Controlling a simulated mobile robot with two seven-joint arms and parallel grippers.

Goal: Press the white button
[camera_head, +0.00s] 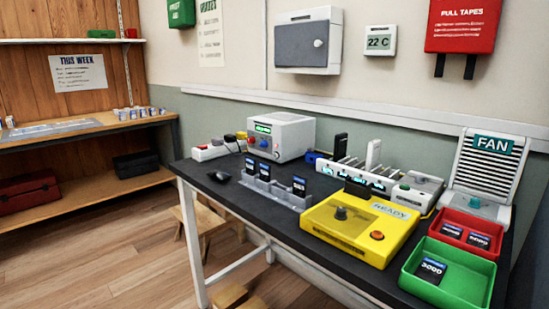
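I cannot clearly make out a white button. The yellow box (358,225), marked READY, has a dark knob (341,212) and an orange button (377,236) on top. The white charging dock (375,180) has a small green button (404,186) at its right end. The grey-white box (296,134) with a green display has small coloured controls on its front, too small to read. Neither of my grippers is in view.
A red tray (467,221) and a green tray (440,285) hold dark labelled phones or cards. A grey rack (290,198) holds several dark units. A power strip (215,151) lies at the back left. The dark table (235,200) has free room at its front left.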

